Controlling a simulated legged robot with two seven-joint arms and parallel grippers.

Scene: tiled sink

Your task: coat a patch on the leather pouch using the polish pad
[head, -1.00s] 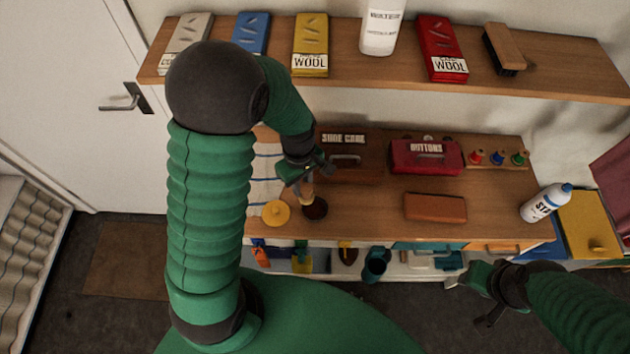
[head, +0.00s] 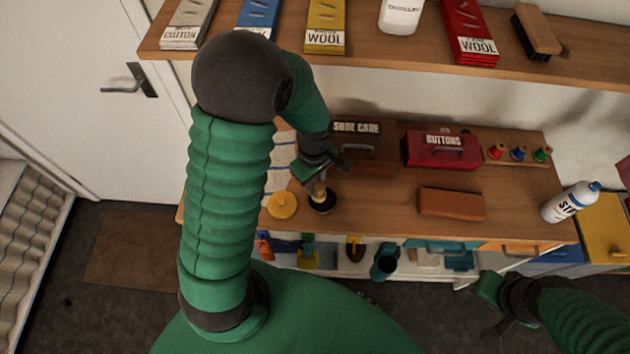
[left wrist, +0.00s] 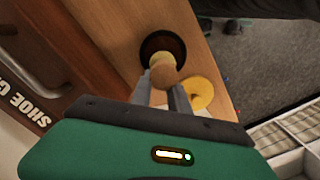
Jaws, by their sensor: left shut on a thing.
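The leather pouch (head: 452,203) is a brown-orange flat block lying on the wooden counter, right of the middle. My left gripper (head: 320,180) is shut on the polish pad (head: 320,191), held by its round wooden knob; the knob also shows in the left wrist view (left wrist: 163,70). The pad is at a round dark tin (head: 323,207), whose black rim and dark brown inside show in the left wrist view (left wrist: 162,42). The pad's underside is hidden, so I cannot tell whether it touches the tin. My right gripper (head: 484,305) is low at the right, away from the pouch; its fingers are unclear.
A yellow disc (head: 283,205) lies left of the tin. A shoe care box (head: 356,143), a red buttons box (head: 441,150) and thread spools (head: 519,154) stand at the back. Counter between tin and pouch is clear.

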